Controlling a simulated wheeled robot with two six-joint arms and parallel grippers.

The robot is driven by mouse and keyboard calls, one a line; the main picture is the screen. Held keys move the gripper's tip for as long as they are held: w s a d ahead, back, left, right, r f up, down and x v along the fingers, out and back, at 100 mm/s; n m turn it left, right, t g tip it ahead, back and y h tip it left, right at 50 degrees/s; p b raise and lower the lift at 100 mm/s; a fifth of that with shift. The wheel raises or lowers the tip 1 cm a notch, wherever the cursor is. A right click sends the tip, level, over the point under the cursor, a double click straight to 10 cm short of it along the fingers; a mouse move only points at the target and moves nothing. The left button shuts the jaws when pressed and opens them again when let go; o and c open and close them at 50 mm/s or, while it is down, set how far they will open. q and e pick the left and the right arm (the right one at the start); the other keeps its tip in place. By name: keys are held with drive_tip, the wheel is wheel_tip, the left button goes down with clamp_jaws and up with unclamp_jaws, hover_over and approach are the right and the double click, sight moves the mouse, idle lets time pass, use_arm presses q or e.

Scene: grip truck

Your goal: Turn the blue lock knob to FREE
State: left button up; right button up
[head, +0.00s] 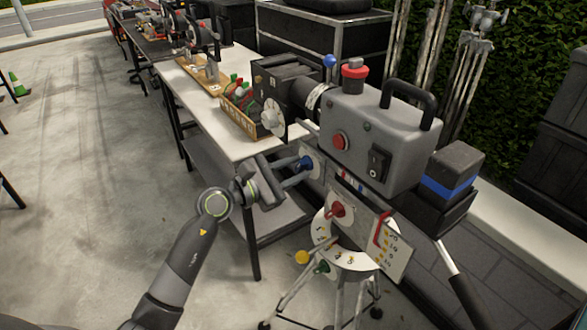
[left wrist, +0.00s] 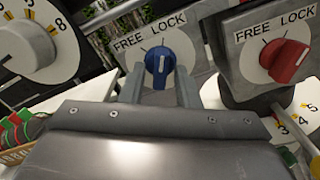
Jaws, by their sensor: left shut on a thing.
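The blue lock knob (left wrist: 160,66) is on a white plate marked FREE at the left and LOCK at the right. Its white line looks nearly upright, between the two words; I cannot tell exactly how far it is turned. My left gripper (left wrist: 160,88) has one finger on each side of the knob and is shut on it. In the head view the same knob (head: 305,163) shows at the fingertips of my left gripper (head: 293,171), left of the grey camera body. My right gripper is in neither view.
A red knob (left wrist: 285,60) with its own FREE and LOCK plate is close at the right. The grey camera (head: 375,135) stands on a tripod head with a numbered dial (head: 325,232). A white table (head: 215,118) with a wooden box (head: 240,112) stands behind.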

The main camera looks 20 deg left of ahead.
use_arm(q)
drive_tip(key=shift+r+n+p, duration=0.15)
drive_tip(key=shift+n+p, duration=0.95)
drive_tip(key=n+p, duration=0.3)
drive_tip(key=shift+s+d+n, duration=0.1)
drive_tip(key=shift+n, duration=0.2)
drive_tip(key=n+p, duration=0.3)
drive_tip(key=n, duration=0.1)
drive_tip(key=shift+p, duration=0.35)
drive_tip(key=shift+n+p, duration=0.7)
drive_tip(key=shift+n, duration=0.2)
drive_tip(key=shift+f, duration=0.2)
drive_tip(key=o, duration=0.6)
drive_tip(key=shift+s, duration=0.1)
